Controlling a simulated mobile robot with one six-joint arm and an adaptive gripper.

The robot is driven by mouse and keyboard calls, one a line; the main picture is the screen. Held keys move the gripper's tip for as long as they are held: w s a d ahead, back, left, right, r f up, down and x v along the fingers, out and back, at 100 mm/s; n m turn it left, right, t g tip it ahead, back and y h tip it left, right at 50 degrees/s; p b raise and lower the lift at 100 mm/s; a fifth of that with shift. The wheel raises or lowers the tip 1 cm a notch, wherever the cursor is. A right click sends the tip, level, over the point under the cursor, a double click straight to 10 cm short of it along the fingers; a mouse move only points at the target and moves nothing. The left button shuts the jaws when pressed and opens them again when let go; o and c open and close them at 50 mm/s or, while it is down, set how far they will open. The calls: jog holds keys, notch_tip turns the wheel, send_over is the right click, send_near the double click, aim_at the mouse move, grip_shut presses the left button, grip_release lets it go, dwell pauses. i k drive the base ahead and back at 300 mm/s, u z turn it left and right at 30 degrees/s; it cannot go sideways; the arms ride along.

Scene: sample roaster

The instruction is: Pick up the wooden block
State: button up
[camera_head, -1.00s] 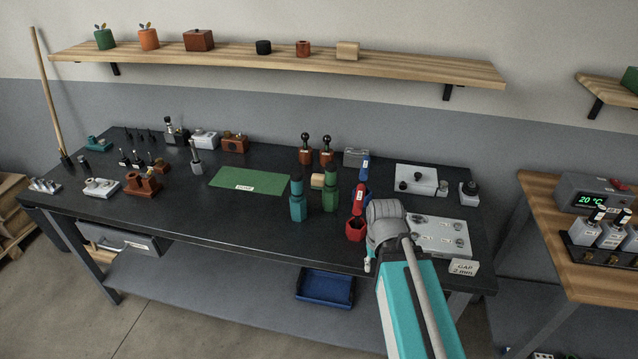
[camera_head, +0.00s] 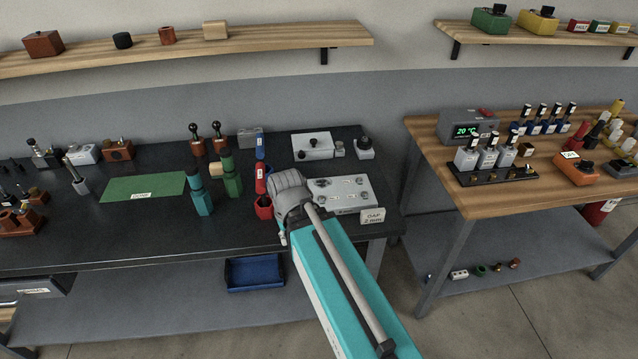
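My arm reaches up from the lower right over the bench's front edge and ends at a grey joint. My gripper's fingers do not show. The arm is well below the shelf and apart from the block on it.
The shelf (camera_head: 130,60) is above the dark bench (camera_head: 130,235). A green mat (camera_head: 143,188), red tools, and a grey plate (camera_head: 340,192) are on the bench. A wooden table (camera_head: 500,205) with bottles stands right, across a gap.

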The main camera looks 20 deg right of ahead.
aim_at(217, 169)
jog(key=k, duration=1.35)
jog(key=u, duration=0.35)
jog(key=i, duration=1.85)
jog(key=z, duration=0.25)
